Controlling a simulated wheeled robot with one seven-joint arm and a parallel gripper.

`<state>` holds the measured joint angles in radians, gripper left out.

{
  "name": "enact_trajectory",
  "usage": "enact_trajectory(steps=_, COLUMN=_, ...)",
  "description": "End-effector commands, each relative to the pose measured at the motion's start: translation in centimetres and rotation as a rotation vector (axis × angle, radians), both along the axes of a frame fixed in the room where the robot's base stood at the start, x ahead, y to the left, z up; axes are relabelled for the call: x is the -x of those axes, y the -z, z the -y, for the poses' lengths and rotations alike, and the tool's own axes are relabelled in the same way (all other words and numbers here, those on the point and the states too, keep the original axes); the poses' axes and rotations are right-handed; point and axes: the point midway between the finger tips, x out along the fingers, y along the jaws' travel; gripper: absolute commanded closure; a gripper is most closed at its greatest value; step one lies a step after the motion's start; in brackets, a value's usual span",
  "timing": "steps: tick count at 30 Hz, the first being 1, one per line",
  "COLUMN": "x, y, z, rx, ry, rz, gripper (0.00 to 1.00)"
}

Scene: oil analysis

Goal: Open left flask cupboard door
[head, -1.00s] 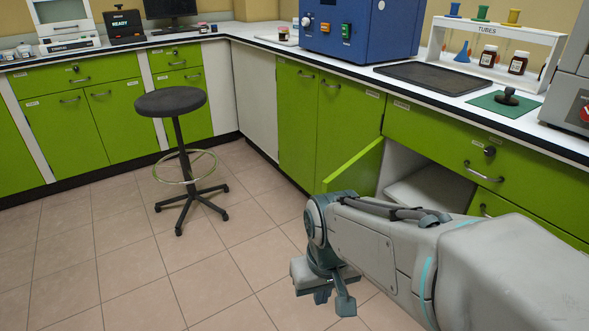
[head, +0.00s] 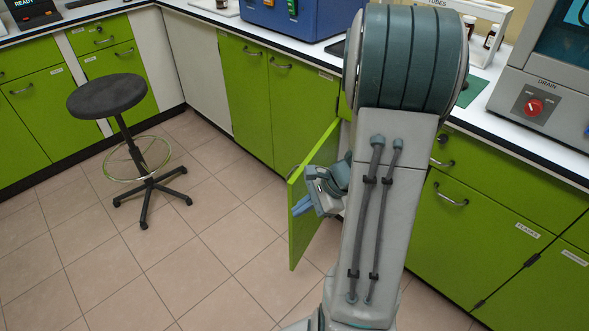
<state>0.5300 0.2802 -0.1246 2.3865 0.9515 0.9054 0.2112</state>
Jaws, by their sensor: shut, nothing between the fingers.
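The green left flask cupboard door (head: 308,240) stands open, swung out from the cabinet front into the room. Its hinge side is at the cabinet, left of my arm. The fingers look closed together, with nothing held. I cannot tell whether the gripper touches the door. My arm hides the cupboard opening.
A black stool (head: 107,97) stands on the tiled floor to the left. Closed green cupboards (head: 275,110) line the wall beyond the door. More closed green fronts (head: 475,235) are at the right. The floor (head: 220,235) between stool and door is clear.

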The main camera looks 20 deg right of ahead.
Motion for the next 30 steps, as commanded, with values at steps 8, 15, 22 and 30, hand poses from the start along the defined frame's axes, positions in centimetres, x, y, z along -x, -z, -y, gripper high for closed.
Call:
enact_trajectory(steps=8, x=-0.6, y=0.0, z=9.1, rx=-0.210, ry=0.620, rz=-0.114, gripper=1.00)
enact_trajectory(steps=15, x=-0.6, y=1.3, z=11.3, rx=-0.256, ry=0.774, rz=-0.134, gripper=1.00)
enact_trajectory(steps=22, x=-2.6, y=4.1, z=9.7, rx=-0.257, ry=0.771, rz=-0.138, gripper=1.00)
enact_trajectory(steps=30, x=-5.9, y=8.2, z=7.3, rx=-0.255, ry=0.769, rz=-0.137, gripper=1.00)
